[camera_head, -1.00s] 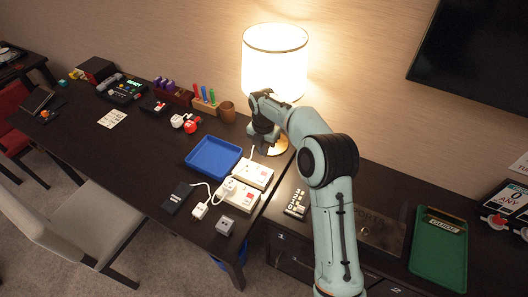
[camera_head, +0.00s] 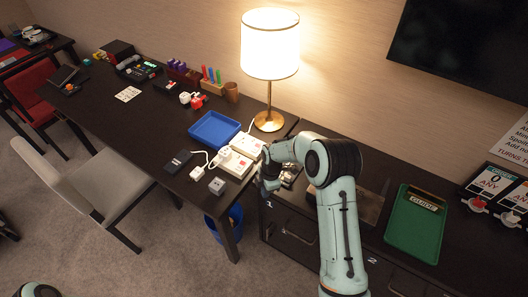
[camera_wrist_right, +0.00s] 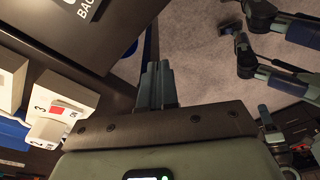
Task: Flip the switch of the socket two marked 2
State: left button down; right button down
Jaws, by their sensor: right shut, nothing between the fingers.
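Two white power sockets lie end to end near the right edge of the dark desk. The back one (camera_head: 249,144) is by the lamp, and the front one (camera_head: 234,164) has a white plug (camera_head: 224,154) at its left. I cannot read their numbers in the head view. My left gripper is out of view.
A blue tray (camera_head: 214,129) lies left of the sockets. A lit lamp (camera_head: 269,121) stands behind them. A black adapter (camera_head: 177,162) and small grey and white blocks lie at the desk's front. A lower cabinet with a green tray (camera_head: 416,224) is at the right.

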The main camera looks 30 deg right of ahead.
jog(key=s+a+f+m+y, duration=0.2)
jog(key=s+a+f+m, duration=0.8)
jog(key=s+f, duration=0.25)
jog(key=s+a+f+m, duration=0.1)
jog(key=s+a+m, duration=0.1)
jog(key=s+m, duration=0.3)
jog(key=s+a+f+m, duration=0.1)
jog(key=s+a+m, duration=0.2)
jog(key=s+m, duration=0.2)
jog(key=s, duration=0.3)
jog(key=shift+s+a+g, duration=0.25)
jog(key=shift+g, duration=0.15)
jog(key=shift+d+m, duration=0.1)
jog(key=shift+m, duration=0.2)
